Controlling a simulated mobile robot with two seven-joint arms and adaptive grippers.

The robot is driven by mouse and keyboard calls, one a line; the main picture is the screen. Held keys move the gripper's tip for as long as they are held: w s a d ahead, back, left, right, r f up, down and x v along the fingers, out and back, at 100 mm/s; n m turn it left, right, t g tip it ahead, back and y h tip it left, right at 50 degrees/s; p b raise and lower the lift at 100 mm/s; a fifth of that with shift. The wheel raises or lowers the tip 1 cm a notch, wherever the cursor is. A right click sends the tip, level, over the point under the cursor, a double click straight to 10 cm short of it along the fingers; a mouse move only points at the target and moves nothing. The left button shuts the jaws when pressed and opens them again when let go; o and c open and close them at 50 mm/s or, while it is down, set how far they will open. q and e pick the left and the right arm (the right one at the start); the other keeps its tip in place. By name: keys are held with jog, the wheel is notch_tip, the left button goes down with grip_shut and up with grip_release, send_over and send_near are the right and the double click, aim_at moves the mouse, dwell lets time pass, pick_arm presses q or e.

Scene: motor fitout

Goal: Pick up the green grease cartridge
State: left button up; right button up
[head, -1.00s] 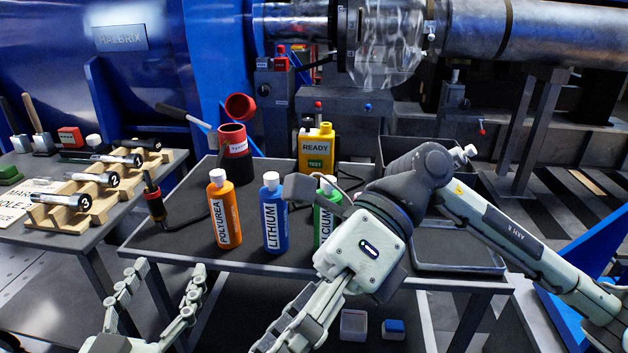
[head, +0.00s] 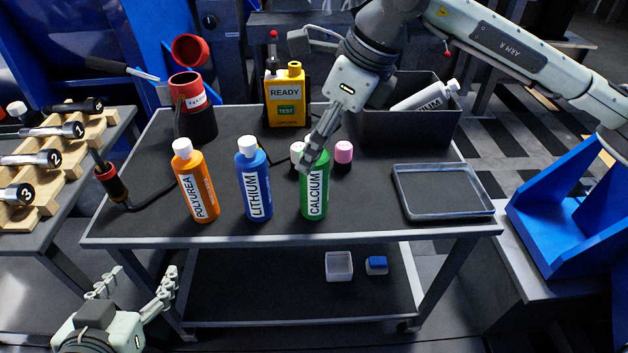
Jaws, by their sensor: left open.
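The green grease cartridge (head: 315,193), labelled CALCIUM, stands upright on the dark table top, to the right of the blue LITHIUM cartridge (head: 254,188). My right gripper (head: 314,150) points down at its top, and the fingers hide its cap. I cannot tell whether they touch it or how far apart they are. My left gripper (head: 132,286) is open and empty at the lower left, in front of and below the table top, well away from the cartridge.
The orange POLYUREA cartridge (head: 198,188) stands left of the blue one. A pink-capped item (head: 343,153) is close behind the green cartridge. An empty shallow tray (head: 447,210) lies right.

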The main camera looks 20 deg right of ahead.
jog(key=shift+w+a+f, duration=0.2)
jog(key=shift+a+f, duration=0.05)
jog(key=shift+f, duration=0.4)
jog(key=shift+c, duration=0.6)
grip_shut()
